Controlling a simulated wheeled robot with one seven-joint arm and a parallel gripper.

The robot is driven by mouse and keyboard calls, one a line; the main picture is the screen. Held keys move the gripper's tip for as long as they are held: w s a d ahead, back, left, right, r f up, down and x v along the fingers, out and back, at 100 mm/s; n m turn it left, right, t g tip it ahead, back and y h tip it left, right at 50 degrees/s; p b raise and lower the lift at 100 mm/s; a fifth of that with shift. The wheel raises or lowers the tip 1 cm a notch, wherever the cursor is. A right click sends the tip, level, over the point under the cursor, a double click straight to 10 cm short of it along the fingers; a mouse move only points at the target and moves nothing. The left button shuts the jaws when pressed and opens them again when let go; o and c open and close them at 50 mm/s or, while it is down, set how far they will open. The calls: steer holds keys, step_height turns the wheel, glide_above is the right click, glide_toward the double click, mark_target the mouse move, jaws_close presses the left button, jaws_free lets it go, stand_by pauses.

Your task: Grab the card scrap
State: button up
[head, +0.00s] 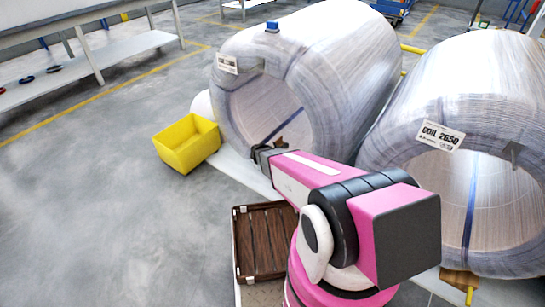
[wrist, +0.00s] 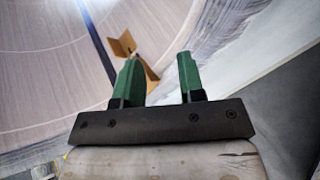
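The card scrap (wrist: 122,46) is a folded piece of brown card. In the wrist view it lies at the lower inner edge of a wrapped coil, beyond my left green finger, which hides part of it. A brown bit of it shows just past my arm's end in the head view (head: 281,143), at the mouth of the left coil (head: 310,75). In the head view my gripper is mostly hidden by my arm.
The right coil (head: 480,90) carries a label; a brown card piece (head: 460,279) lies under its front. A yellow bin (head: 187,143) stands on the floor left of the left coil. A brown slatted crate (head: 262,243) is beside my arm. The floor at left is clear.

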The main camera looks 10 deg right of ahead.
steer(key=w+a+f+n+t+y, duration=0.1)
steer(key=w+a+f+n+t, duration=0.15)
steer(key=f+n, duration=0.25)
steer(key=w+a+f+n+t, duration=0.2)
steer(key=w+a+f+n, duration=0.1)
steer(key=a+f+n, duration=0.15)
steer(key=shift+n, duration=0.35)
steer(key=x, duration=1.1)
steer(key=shift+f, duration=0.4)
steer(key=shift+c, duration=0.3)
jaws_close()
